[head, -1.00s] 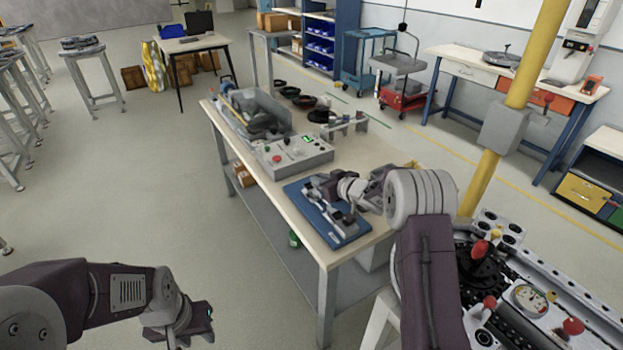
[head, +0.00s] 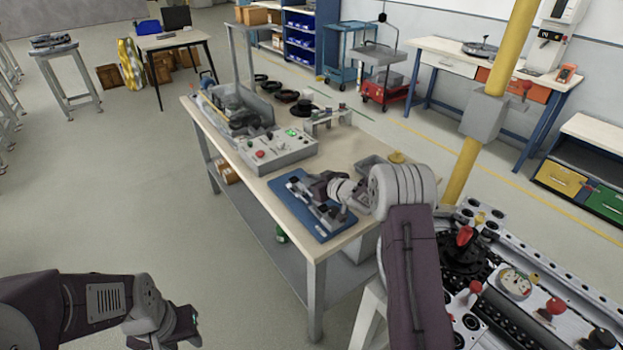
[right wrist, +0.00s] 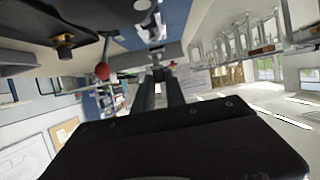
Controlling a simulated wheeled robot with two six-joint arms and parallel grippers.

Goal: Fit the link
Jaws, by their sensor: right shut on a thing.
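My right gripper (head: 318,188) is over the blue board (head: 299,222) at the near end of the workbench. In the right wrist view its two dark fingers (right wrist: 158,90) are close together around a small grey part. That part is too small and blurred to name as the link. A grey and dark fixture (head: 318,208) sits on the blue board, partly hidden by the gripper. My left gripper (head: 188,328) is low at the left, over the floor and away from the bench; its fingertips are too unclear to judge.
The workbench (head: 225,148) also holds a control box (head: 277,152) with a green light, a grey tray, a small rack and several dark rings. A yellow post (head: 497,82) and a machine with red knobs (head: 515,285) stand at the right.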

